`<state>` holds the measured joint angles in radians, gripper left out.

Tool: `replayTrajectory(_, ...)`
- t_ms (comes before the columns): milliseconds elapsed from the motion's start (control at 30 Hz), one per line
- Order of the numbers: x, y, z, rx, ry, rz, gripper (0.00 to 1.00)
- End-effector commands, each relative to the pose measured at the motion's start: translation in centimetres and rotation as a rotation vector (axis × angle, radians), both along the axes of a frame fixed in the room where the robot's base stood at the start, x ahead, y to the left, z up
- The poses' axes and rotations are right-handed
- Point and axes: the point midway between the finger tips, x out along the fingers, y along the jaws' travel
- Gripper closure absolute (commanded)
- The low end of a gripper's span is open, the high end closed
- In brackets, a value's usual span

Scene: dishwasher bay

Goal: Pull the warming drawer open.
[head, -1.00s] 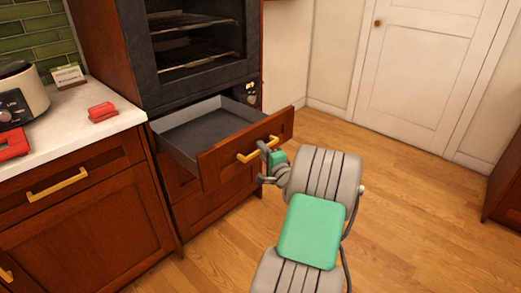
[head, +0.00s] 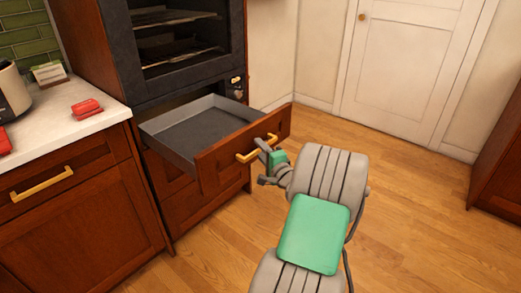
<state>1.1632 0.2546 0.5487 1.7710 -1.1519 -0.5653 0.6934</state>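The warming drawer stands well out of the cabinet under the oven. Its grey tray (head: 195,133) is empty, and its wooden front (head: 215,168) carries a brass bar handle (head: 246,156). My gripper (head: 264,163) is at the right part of this handle, in front of the drawer face. Its two dark fingers are spread apart, with the upper finger against or over the bar and the lower one below it. Whether a finger is hooked behind the bar is hard to see.
The oven (head: 180,45) is above the drawer. A counter (head: 60,115) at the left holds a red object (head: 87,108), a small card and part of an appliance. The wooden floor (head: 400,220) is clear to the right. A white door (head: 410,75) is at the back.

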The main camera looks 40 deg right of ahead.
Motion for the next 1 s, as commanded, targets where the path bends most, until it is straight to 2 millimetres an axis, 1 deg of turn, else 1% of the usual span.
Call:
replayTrajectory(67, 0.0, -0.1, 0.0, -0.001, -0.001, -0.002, 0.64)
replayTrajectory(267, -0.1, -0.1, 0.1, -0.002, 0.0, -0.003, 0.64)
replayTrajectory(333, -0.4, -0.1, 0.1, -0.001, -0.001, -0.003, 0.64)
replayTrajectory(433, -1.7, 0.2, 0.1, 0.0, 0.0, -0.006, 0.64)
replayTrajectory(600, -5.1, 1.2, 0.1, 0.0, -0.001, -0.007, 0.64)
replayTrajectory(700, -6.7, 1.7, 0.1, 0.0, 0.0, -0.005, 0.64)
replayTrajectory(800, -7.4, 2.0, 0.1, 0.0, -0.001, -0.004, 0.64)
replayTrajectory(1000, -7.5, 2.2, 0.0, -0.001, -0.001, -0.001, 0.64)
